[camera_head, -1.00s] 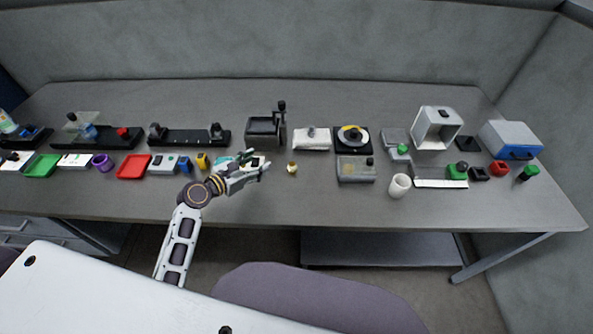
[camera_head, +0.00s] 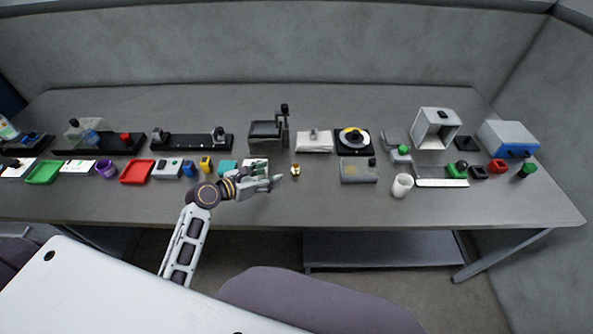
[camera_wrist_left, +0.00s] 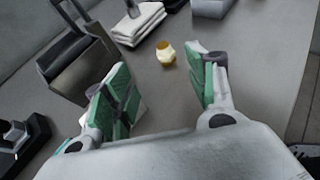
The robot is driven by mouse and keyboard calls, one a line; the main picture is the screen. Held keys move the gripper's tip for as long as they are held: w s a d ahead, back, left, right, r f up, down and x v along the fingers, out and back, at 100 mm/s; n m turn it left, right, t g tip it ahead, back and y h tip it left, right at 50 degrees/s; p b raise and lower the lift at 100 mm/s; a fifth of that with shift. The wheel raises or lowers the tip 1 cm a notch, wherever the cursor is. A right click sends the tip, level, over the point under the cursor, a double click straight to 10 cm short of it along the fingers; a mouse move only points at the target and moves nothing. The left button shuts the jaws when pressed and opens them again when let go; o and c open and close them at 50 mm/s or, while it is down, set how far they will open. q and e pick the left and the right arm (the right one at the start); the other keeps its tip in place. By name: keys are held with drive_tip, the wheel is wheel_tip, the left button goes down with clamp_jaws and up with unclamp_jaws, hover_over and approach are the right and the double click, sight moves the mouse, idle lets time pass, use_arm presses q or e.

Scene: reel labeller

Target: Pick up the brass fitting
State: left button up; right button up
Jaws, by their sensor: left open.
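The brass fitting (camera_head: 295,171) is a small gold piece with a pale band, standing on the grey table near its middle. It also shows in the left wrist view (camera_wrist_left: 166,53), beyond and between the two fingers. My left gripper (camera_head: 276,182) is just left of the fitting and a little nearer the table's front edge. In the wrist view its green-padded fingers (camera_wrist_left: 163,90) are spread apart with nothing between them. The gripper does not touch the fitting. My right gripper is not in view.
Behind the fitting stand a dark press-like device (camera_head: 268,131) and a folded white cloth (camera_head: 314,141). A grey box (camera_head: 358,172) and a white cup (camera_head: 402,186) stand to the right. A red tray (camera_head: 137,171) lies left. The table in front of the fitting is clear.

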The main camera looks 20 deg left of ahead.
sight(294, 166)
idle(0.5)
use_arm(q)
drive_tip(key=shift+x, duration=4.25)
drive_tip(key=shift+d, duration=0.1)
drive_tip(key=shift+d+x, duration=0.25)
drive_tip(key=shift+x, duration=2.2)
drive_tip(key=shift+s+f, duration=0.1)
drive_tip(key=c, duration=1.1)
drive_tip(key=shift+c, duration=0.2)
